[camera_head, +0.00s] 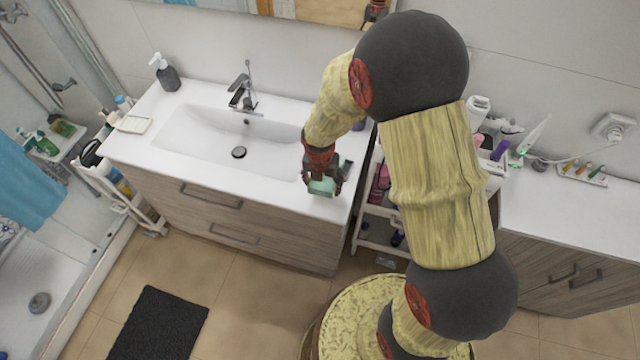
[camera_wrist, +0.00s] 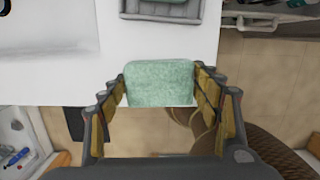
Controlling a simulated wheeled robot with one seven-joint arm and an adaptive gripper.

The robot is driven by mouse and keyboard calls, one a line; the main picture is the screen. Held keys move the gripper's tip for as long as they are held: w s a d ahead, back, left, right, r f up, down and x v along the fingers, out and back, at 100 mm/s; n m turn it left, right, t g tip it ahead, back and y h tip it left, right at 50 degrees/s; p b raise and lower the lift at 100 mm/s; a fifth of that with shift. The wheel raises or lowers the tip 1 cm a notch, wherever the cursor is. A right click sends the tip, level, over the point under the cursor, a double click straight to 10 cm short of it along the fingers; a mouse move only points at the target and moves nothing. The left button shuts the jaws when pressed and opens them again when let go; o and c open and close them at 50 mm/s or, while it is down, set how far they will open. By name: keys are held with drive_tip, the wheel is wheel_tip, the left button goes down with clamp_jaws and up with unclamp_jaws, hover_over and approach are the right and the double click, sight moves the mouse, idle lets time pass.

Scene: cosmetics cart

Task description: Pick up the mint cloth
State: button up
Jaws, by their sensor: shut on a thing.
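The mint cloth (camera_wrist: 160,84) is a pale green, textured, folded block between my gripper's fingers in the wrist view. In the head view the mint cloth (camera_head: 322,187) shows at the right end of the white sink counter, near its front edge. My gripper (camera_head: 325,178) is shut on it, pointing down at the counter. In the wrist view both fingers of my gripper (camera_wrist: 163,105) flank the cloth. I cannot tell whether the cloth touches the counter.
The sink basin (camera_head: 230,140) lies left of my gripper, with a tap (camera_head: 241,92) behind it. A soap dispenser (camera_head: 165,73) and a small dish (camera_head: 133,125) stand at the counter's left end. A white cart (camera_head: 370,230) with bottles stands right of the counter.

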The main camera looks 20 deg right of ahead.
sight(329, 190)
drive_tip(key=s+r, duration=0.2)
drive_tip(key=r, duration=0.1)
drive_tip(key=s+r, duration=0.1)
drive_tip(key=shift+s+d+r+p, duration=0.25)
drive_tip(key=shift+s+r+p, duration=0.05)
drive_tip(key=shift+r+p, duration=0.05)
drive_tip(key=s+d+r, duration=0.1)
drive_tip(key=s+r, duration=0.2)
drive_tip(key=s, duration=0.5)
drive_tip(key=shift+s+r+p, duration=0.25)
drive_tip(key=shift+s+p, duration=0.15)
drive_tip(key=o, duration=0.5)
drive_tip(key=shift+c, duration=0.2)
drive_tip(key=c, duration=0.4)
